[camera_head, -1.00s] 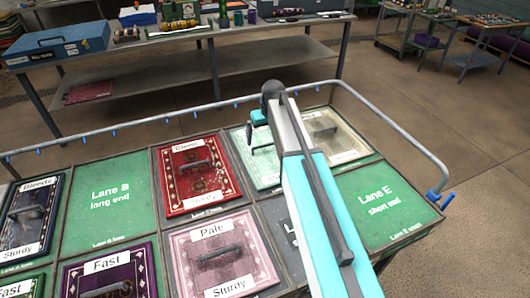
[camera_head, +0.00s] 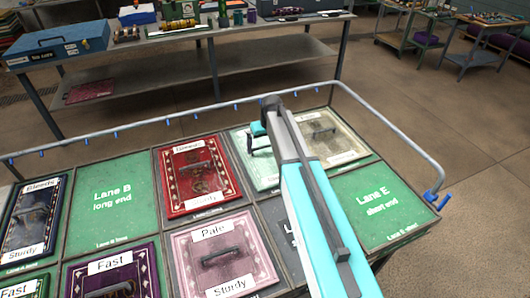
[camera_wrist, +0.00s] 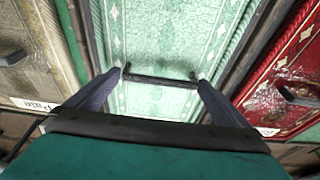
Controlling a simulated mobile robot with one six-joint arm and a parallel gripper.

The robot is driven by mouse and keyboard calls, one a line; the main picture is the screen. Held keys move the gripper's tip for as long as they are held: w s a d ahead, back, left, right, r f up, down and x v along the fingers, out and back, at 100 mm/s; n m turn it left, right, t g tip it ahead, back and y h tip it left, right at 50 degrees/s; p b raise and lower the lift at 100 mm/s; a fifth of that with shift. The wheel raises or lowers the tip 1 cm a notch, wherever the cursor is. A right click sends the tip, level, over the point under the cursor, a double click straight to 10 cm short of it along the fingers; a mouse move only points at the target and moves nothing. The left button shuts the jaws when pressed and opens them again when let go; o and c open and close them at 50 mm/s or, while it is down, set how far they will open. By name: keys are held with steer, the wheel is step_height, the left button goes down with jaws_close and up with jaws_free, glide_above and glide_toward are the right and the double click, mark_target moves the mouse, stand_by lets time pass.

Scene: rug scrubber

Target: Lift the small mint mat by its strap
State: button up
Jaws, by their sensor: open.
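The small mint mat (camera_head: 264,179) lies flat in a bay at the back of the table, left of my arm, which covers part of it in the head view. It also shows in the wrist view (camera_wrist: 160,40), pale green with a light pattern. Its dark strap (camera_wrist: 160,81) stands as a bar across the mat. My gripper (camera_wrist: 160,78) is open, with one finger near each end of the strap. In the head view my gripper (camera_head: 260,148) is low over the mat. I cannot tell whether the fingers touch the strap.
A red mat (camera_head: 200,205) lies left of the mint mat and a beige mat (camera_head: 335,150) lies right of it. A pink mat (camera_head: 225,262) is in front. A grey rail (camera_head: 200,109) runs along the table's back. The Lane E bay (camera_head: 380,205) is empty.

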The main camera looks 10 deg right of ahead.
mark_target(265, 147)
stand_by(0.5)
steer(key=c, duration=1.2)
steer(key=shift+r, duration=0.15)
steer(key=shift+r+b, duration=0.85)
steer(key=shift+r, duration=0.55)
steer(key=s+b, duration=0.1)
steer(key=s, duration=0.4)
steer(key=s+r+b, duration=0.1)
steer(key=s+b, duration=0.1)
steer(key=s, duration=0.3)
steer(key=s+r+b, duration=0.1)
steer(key=s, duration=0.5)
steer(key=shift+d, duration=0.3)
